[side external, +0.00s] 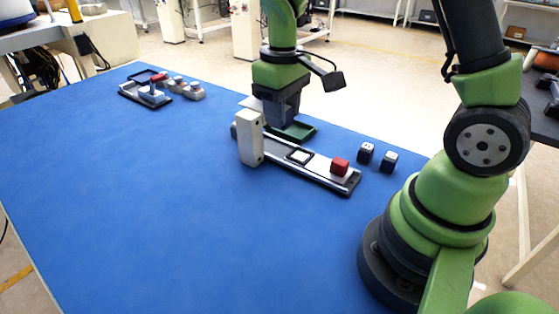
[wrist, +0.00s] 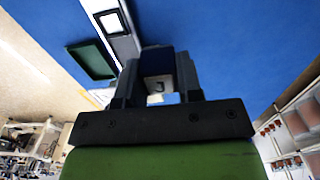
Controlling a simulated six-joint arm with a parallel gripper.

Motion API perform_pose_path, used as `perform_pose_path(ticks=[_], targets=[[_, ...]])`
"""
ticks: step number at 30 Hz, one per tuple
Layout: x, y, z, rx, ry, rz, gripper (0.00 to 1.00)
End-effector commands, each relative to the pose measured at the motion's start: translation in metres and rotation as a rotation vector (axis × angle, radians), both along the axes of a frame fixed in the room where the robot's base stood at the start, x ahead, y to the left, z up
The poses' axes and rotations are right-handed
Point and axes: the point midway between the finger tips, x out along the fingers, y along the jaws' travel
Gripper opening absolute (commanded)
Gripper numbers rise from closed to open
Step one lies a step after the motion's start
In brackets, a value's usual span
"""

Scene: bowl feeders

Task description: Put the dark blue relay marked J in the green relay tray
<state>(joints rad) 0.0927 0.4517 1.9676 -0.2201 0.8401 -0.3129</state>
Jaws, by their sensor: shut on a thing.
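My gripper (wrist: 157,88) is shut on a dark blue relay (wrist: 160,58), which has a pale face with a dark mark like a J in the wrist view. In the side view my gripper (side external: 280,110) is over the table near the green relay tray (side external: 305,132); the held relay cannot be made out there. In the wrist view the green tray (wrist: 92,62) lies to the left of the held relay, apart from it in the picture, and looks empty. Two more dark cubes with pale tops, (side external: 366,153) and (side external: 389,161), stand on the table at the right.
A long rail (side external: 318,175) with a white square frame (side external: 300,156) and a red block (side external: 340,167) lies before the tray. A pale upright post (side external: 249,137) stands at its left end. Another fixture (side external: 145,95) with grey parts stands far left. The blue table front is clear.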

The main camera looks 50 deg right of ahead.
Motion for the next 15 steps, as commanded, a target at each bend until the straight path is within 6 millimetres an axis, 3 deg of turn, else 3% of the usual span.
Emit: perform_pose_path(ticks=[3, 7, 11, 15], targets=[[0.01, -0.041, -0.017, 0.001, 0.005, -0.014, 0.06], [0.014, -0.078, -0.033, 0.002, 0.004, -0.01, 0.06], [0.014, -0.096, -0.041, 0.001, 0.002, -0.004, 0.06], [0.015, -0.099, -0.042, 0.0, 0.0, 0.002, 0.06]])
